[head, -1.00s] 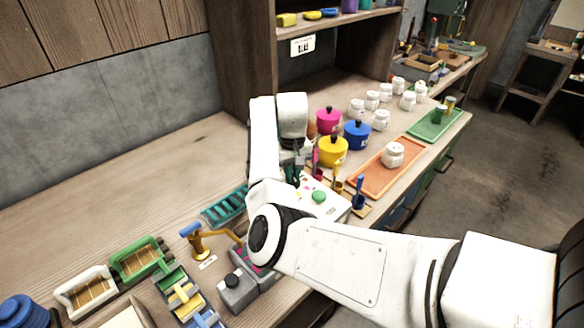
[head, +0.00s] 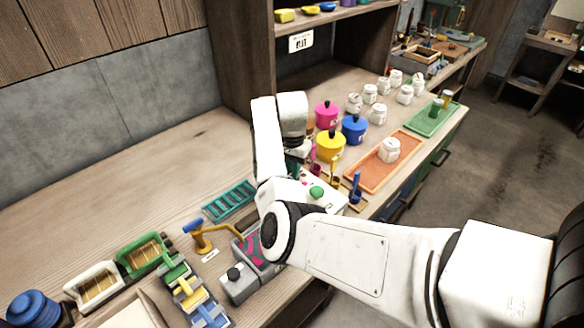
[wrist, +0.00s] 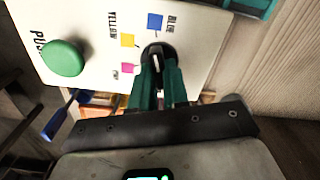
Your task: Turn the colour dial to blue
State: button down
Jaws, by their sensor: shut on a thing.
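The white dial box (head: 330,205) with a green push button (head: 316,192) stands on the bench, partly behind my arm.
The green button (wrist: 63,58) is left of the dial in the wrist view. Pink, yellow and blue pots (head: 354,130) and an orange tray (head: 400,150) stand behind the box. A teal rack (head: 230,200) and a yellow lever (head: 205,238) are close on the left.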

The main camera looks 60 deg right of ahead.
jog(key=shift+m, duration=0.6)
jog(key=c, duration=1.1)
grip_release()
notch_tip(320, 180, up, 11)
jog(key=shift+f+b, duration=0.1)
jog(key=shift+b, duration=0.6)
